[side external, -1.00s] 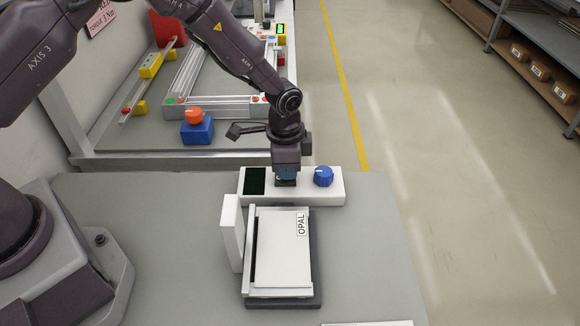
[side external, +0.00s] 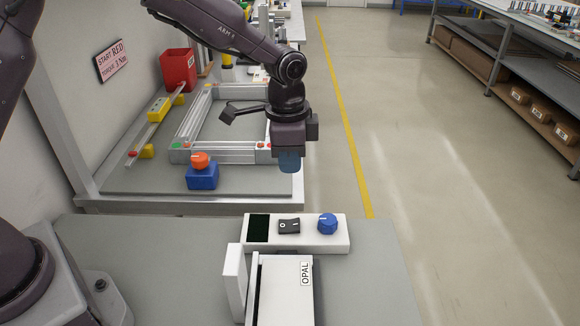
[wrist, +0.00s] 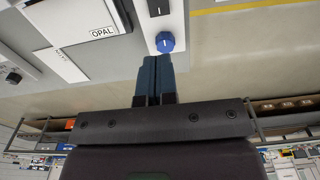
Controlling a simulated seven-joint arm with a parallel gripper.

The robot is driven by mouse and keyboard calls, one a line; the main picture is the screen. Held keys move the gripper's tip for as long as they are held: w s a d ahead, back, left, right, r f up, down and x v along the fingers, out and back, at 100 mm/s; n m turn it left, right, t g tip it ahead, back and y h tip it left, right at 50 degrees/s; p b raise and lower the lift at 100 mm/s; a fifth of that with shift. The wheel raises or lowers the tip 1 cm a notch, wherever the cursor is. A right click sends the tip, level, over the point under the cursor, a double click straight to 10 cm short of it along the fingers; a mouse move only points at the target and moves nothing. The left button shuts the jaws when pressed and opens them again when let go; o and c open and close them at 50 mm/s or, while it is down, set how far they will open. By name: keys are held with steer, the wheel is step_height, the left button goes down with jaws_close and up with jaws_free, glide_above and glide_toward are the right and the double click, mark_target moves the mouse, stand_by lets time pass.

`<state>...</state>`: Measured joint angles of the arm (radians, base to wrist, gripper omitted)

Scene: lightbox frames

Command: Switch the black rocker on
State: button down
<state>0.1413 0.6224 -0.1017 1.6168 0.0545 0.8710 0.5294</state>
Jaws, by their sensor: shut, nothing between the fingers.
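The black rocker (side external: 289,226) sits in the white control box (side external: 337,240), between a dark display (side external: 258,228) and a blue knob (side external: 327,223). It has white marks, with a round one at its left end; I cannot tell which end is pressed in. It also shows at the top edge of the wrist view (wrist: 158,8). My gripper (side external: 289,166) is shut and empty, pointing down, raised clear above the box. Its blue fingers (wrist: 154,70) are together in the wrist view. The white OPAL lightbox (side external: 285,290) lies in front of the control box.
A white upright plate (side external: 235,284) stands at the lightbox's left. Behind, a second bench holds an orange knob on a blue block (side external: 202,175), an aluminium frame (side external: 186,130) and a red bin (side external: 178,69). The air around my gripper is free.

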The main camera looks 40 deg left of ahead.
mark_target(298, 224)
steer(key=shift+s+a+r+t+h, duration=0.15)
steer(key=shift+s+t+h, duration=0.15)
steer(key=shift+t+h, duration=0.15)
stand_by(0.3)
steer(key=f, duration=0.4)
steer(key=w+d+f, duration=0.1)
steer(key=f, duration=0.9)
steer(key=shift+w+d, duration=0.15)
steer(key=shift+w, duration=0.05)
